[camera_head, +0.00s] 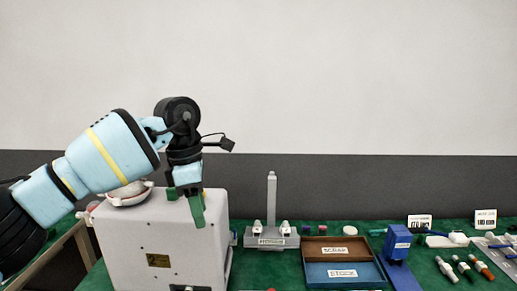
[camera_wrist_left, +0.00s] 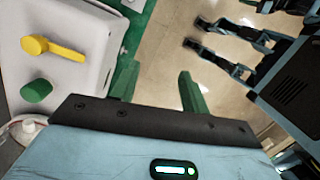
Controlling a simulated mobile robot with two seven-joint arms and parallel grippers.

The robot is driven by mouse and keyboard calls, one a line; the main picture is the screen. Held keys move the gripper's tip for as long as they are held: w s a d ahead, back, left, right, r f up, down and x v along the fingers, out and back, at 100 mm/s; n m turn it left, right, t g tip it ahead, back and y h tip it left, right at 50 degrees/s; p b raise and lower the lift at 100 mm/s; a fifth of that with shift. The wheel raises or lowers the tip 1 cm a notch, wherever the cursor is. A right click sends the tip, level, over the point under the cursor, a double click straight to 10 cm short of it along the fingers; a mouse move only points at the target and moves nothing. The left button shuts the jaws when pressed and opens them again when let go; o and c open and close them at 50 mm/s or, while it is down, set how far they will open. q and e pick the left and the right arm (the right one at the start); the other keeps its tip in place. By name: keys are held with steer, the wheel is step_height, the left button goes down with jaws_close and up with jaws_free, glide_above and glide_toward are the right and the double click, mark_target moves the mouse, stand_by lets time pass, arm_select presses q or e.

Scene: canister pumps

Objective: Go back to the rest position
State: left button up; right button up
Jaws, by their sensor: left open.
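My left gripper (camera_head: 197,208) hangs with its green fingers pointing down, in front of the upper right part of a white boxy machine (camera_head: 150,240) in the head view. In the left wrist view the two green fingers of my left gripper (camera_wrist_left: 158,85) are spread apart with nothing between them. The white machine also shows there at the left (camera_wrist_left: 80,70), with a yellow lever (camera_wrist_left: 50,47) and a green knob (camera_wrist_left: 36,91), clear of the fingers.
A green-topped table (camera_head: 280,268) carries a grey stand with a post (camera_head: 271,205), a brown and blue tray (camera_head: 342,273), a blue device (camera_head: 397,245) and several small cylinders (camera_head: 463,268). In the left wrist view, tan floor (camera_wrist_left: 160,40) lies beyond the fingers.

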arm_select(q)
steer(key=s+d+f+n+g+h, duration=0.25)
steer(key=s+d+f+h, duration=0.3)
steer(key=d+h, duration=0.3)
steer(key=s+d+f+n+g+h, duration=0.25)
steer(key=s+d+f+h, duration=0.35)
steer(key=d, duration=0.4)
steer(key=s+a+f+n+t+y, duration=0.1)
steer(key=a+f+n+t+y, duration=0.35)
steer(key=n, duration=0.75)
steer(key=a+f+n+t+y, duration=0.1)
steer(key=a+f+n+t, duration=0.5)
steer(key=f+n+t, duration=0.5)
steer(key=s+a+f+n+t+y, duration=0.1)
steer(key=a+f+n+t+y, duration=0.35)
steer(key=n, duration=0.85)
steer(key=s+a+f+n+g+y, duration=0.2)
steer(key=s+a+f+n, duration=0.2)
steer(key=s+a+f, duration=0.2)
steer(key=s+a+f+n+g+y, duration=0.2)
steer(key=s+a+f+n+g, duration=0.1)
steer(key=s+f, duration=0.7)
steer(key=s+a+n, duration=0.1)
steer(key=s+a, duration=0.1)
steer(key=s, duration=0.1)
steer(key=shift+s+a+n, duration=0.3)
steer(key=shift+a, duration=0.1)
steer(key=shift+o, duration=1)
